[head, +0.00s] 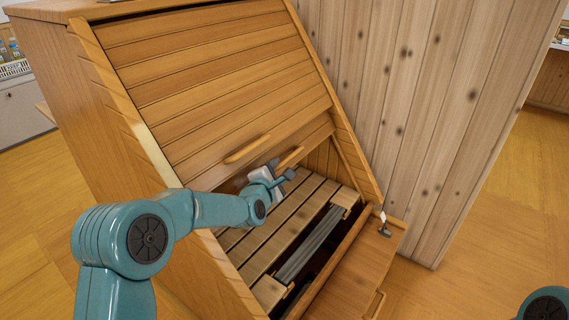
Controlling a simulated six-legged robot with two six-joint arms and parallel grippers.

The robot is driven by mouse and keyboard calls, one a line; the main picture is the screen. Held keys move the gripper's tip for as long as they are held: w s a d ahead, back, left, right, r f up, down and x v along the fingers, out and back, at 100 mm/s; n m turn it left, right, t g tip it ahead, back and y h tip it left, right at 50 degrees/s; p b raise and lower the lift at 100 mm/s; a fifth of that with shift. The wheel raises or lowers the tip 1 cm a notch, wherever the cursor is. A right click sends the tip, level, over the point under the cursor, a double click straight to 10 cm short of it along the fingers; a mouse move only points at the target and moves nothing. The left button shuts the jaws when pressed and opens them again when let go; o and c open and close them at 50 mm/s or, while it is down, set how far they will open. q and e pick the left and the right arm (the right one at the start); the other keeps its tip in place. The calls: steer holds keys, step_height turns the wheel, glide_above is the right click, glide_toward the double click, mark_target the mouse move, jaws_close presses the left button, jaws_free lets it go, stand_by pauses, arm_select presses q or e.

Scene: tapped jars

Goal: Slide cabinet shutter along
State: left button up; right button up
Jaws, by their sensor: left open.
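The cabinet shutter (215,75) is a sloping panel of wooden slats between the cabinet's two side rails. It is partly raised, and the space below its lower edge is uncovered. A wooden handle bar (247,149) is on its lower part, and a second bar (290,157) shows just right of it. My left gripper (283,180) is open in front of the opening, just below the shutter's lower edge and handle. I cannot tell whether it touches the shutter. My right gripper is out of view; only a bit of that arm shows at the bottom right corner.
Inside the cabinet is a slatted wooden shelf (282,225) with a gap holding grey bars (311,243). A wooden ledge (352,283) with a small dark latch (384,229) juts out at the front. A plank wall (425,110) stands close on the right. Floor is clear at right.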

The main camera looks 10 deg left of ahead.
mark_target(282, 165)
arm_select(q)
steer(key=x, duration=0.7)
steer(key=shift+f, duration=0.1)
jaws_close()
